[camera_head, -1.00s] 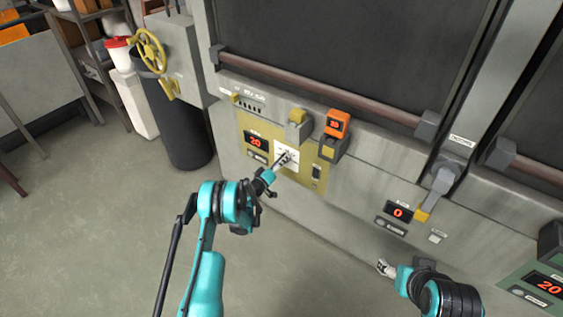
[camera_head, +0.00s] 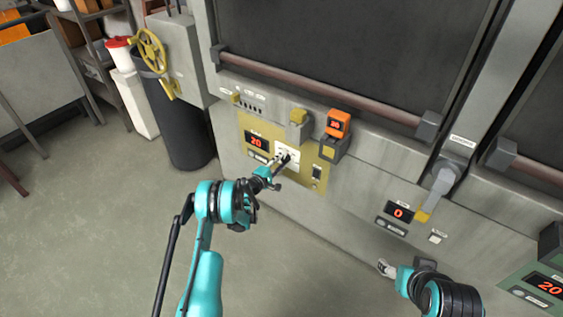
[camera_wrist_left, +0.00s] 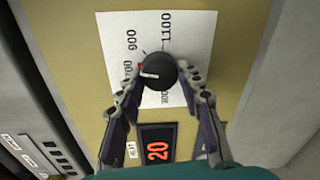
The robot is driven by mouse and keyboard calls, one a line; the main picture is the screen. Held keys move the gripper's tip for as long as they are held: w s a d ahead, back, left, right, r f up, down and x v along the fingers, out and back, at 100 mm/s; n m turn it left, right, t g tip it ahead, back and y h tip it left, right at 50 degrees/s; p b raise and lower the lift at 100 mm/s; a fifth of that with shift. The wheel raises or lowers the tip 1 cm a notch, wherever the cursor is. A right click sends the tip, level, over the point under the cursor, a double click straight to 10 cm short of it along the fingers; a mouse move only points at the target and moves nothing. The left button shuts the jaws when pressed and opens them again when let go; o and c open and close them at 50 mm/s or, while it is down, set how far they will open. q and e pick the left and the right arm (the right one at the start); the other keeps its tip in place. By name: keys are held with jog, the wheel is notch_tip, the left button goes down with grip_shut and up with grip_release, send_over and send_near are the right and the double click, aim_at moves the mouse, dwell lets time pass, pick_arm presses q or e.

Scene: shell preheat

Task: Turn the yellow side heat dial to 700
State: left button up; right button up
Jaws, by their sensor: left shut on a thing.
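The heat dial (camera_wrist_left: 155,72) is a round black knob on a white scale card (camera_wrist_left: 190,40) in the left wrist view. Its white pointer line points left, close to a small red mark by the partly covered 700 label, seemingly a little below it. My left gripper (camera_head: 284,160) is shut on the dial, with one finger on each side of it in the wrist view (camera_wrist_left: 160,82). The yellow panel (camera_head: 327,150) carries a red display (camera_wrist_left: 158,150) reading 20. My right gripper (camera_head: 387,268) is low at the right, away from the panel; its jaws are too small to judge.
A grey lever (camera_head: 443,180) and a display reading 0 (camera_head: 400,213) are further right. A dark bin (camera_head: 185,130) stands left of the furnace. The floor in front is clear.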

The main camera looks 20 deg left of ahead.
pick_arm(q)
jog(key=shift+n, duration=1)
jog(key=o, duration=1.2)
jog(key=shift+w, duration=0.1)
jog(key=shift+c, duration=0.2)
jog(key=v, duration=0.7)
jog(key=shift+s, duration=0.25)
jog(key=shift+a+f, duration=0.1)
jog(key=shift+a, duration=0.05)
